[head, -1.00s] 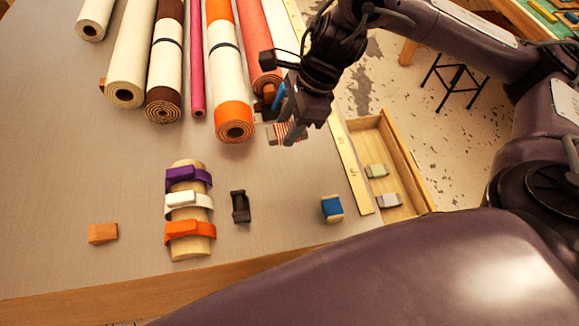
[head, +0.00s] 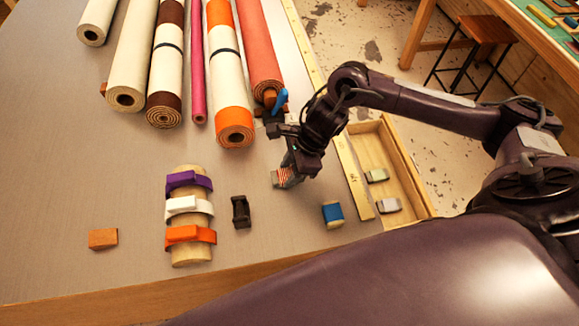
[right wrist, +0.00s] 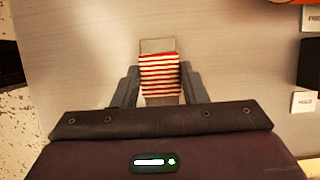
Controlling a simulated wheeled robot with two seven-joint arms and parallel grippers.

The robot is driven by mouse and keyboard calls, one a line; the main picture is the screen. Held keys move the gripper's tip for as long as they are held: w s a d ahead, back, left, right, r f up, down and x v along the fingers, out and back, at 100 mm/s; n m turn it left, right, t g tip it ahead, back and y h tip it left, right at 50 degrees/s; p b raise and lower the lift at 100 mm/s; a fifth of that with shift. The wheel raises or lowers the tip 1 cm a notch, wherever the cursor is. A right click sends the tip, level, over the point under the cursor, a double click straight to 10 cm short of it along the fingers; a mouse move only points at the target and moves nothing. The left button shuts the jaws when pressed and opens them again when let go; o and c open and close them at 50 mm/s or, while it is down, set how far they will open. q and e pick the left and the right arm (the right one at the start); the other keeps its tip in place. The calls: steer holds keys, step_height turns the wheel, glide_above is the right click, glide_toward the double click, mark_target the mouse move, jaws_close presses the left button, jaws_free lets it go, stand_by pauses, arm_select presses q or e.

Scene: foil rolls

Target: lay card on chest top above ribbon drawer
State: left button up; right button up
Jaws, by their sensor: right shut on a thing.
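The card (head: 281,178), wound with red and white striped ribbon, is in my right gripper (head: 287,174). In the right wrist view the card (right wrist: 160,72) sits between the two fingers of the gripper (right wrist: 158,86), with its pale bare end sticking out beyond the stripes. It is over the grey top (head: 270,225); I cannot tell whether it touches it. An open wooden drawer (head: 413,190) sticks out beyond the top's right edge, holding a pale green card (head: 377,175) and a grey card (head: 389,205). My left gripper is not in view.
A blue-wound block (head: 333,213) lies near the right edge beside a yellow rule (head: 352,175). A black holder (head: 241,212), a strapped wooden roll (head: 190,250) and an orange block (head: 103,238) lie left. Several rolls (head: 235,135) fill the back.

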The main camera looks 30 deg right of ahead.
steer(key=o, duration=1)
steer(key=shift+c, duration=0.2)
steer(key=shift+d+r, duration=0.1)
steer(key=b+v, duration=0.2)
steer(key=v, duration=0.9)
steer(key=shift+d+r, duration=0.2)
steer(key=shift+r, duration=0.15)
steer(key=shift+s+f, duration=0.1)
steer(key=shift+s, duration=0.1)
